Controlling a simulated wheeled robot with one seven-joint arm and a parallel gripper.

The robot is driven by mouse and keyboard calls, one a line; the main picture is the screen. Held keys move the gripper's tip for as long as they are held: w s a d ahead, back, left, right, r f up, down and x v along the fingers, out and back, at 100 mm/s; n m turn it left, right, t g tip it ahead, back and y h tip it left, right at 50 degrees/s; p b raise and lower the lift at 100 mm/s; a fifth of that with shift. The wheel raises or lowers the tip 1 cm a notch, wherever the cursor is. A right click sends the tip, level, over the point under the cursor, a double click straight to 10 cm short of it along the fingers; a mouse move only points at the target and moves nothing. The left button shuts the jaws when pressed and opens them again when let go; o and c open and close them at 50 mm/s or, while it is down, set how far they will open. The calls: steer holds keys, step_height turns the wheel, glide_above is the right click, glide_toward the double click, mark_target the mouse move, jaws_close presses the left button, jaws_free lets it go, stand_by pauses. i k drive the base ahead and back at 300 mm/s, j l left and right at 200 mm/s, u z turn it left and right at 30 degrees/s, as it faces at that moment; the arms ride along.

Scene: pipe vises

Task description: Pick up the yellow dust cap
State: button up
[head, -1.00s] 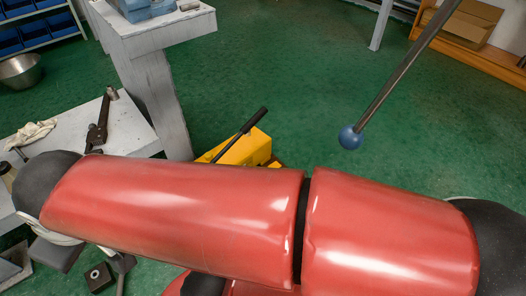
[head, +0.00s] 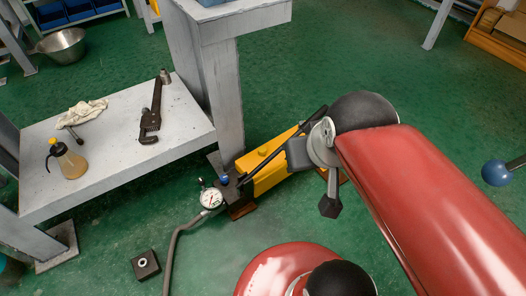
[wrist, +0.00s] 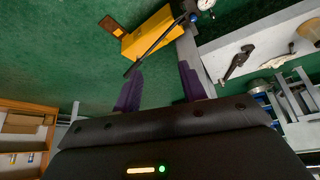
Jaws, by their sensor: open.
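I cannot make out a separate yellow dust cap with certainty. The pump also shows in the wrist view (wrist: 150,37), beyond my fingers. My gripper (wrist: 159,82) is open, its two purple fingers apart with only floor between them, touching nothing that I can see. In the head view my red arm reaches over the pump's right end, and I cannot make out the fingers there.
A dial gauge (head: 211,198) and a hose stand at the pump's left end. The low grey bench (head: 105,165) holds a pipe wrench (head: 151,112), a rag (head: 82,113) and an oil bottle (head: 68,160). A black block (head: 146,265) lies on the floor. Open floor lies behind the pump.

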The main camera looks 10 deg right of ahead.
mark_target(262, 150)
steer(key=i+j+z, duration=0.3)
steer(key=j+z, duration=0.3)
steer(key=i+j+z, duration=0.15)
steer(key=j+z, duration=0.45)
steer(key=i+j, duration=0.05)
steer(key=j, duration=0.1)
